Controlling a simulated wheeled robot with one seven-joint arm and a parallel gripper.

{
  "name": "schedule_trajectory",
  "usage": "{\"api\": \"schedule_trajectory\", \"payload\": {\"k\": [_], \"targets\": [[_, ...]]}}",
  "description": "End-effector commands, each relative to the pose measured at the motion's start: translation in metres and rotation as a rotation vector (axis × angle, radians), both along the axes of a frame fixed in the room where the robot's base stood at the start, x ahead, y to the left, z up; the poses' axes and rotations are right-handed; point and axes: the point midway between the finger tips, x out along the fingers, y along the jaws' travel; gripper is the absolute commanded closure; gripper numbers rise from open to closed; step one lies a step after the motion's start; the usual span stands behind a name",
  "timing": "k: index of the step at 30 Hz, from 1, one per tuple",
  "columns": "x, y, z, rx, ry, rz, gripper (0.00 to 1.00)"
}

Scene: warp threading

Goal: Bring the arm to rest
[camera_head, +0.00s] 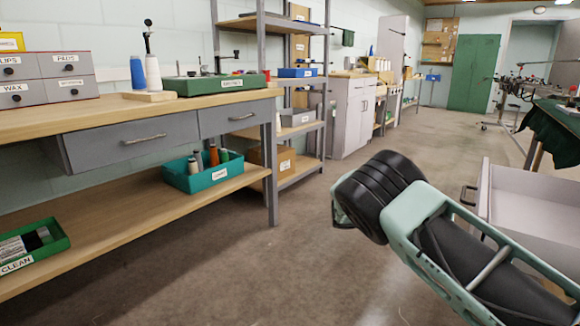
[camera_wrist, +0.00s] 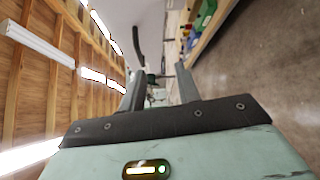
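My arm (camera_head: 450,235), pale green and black, reaches in from the lower right of the head view, above the floor. My gripper (camera_wrist: 159,88) shows in the wrist view with its two grey fingers standing apart. Nothing is seen between them except the distant room. The fingers cannot be made out in the head view. The wrist picture is turned on its side, with the wooden ceiling at left and the floor at right.
An open, empty-looking drawer (camera_head: 530,205) stands just right of my arm. A workbench (camera_head: 150,108) with labelled boxes and a lower shelf runs along the left. Metal shelving (camera_head: 275,30) and a white cabinet (camera_head: 350,110) stand beyond. The floor (camera_head: 260,265) between is clear.

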Motion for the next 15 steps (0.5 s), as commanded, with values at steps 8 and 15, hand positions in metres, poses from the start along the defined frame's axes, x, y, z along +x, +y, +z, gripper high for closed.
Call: {"api": "schedule_trajectory", "payload": {"k": [8, 15], "targets": [[-0.091, 0.055, -0.017, 0.583, 0.15, -0.071, 0.67], [-0.184, 0.146, 0.002, 1.013, 0.258, 0.001, 0.67]]}}
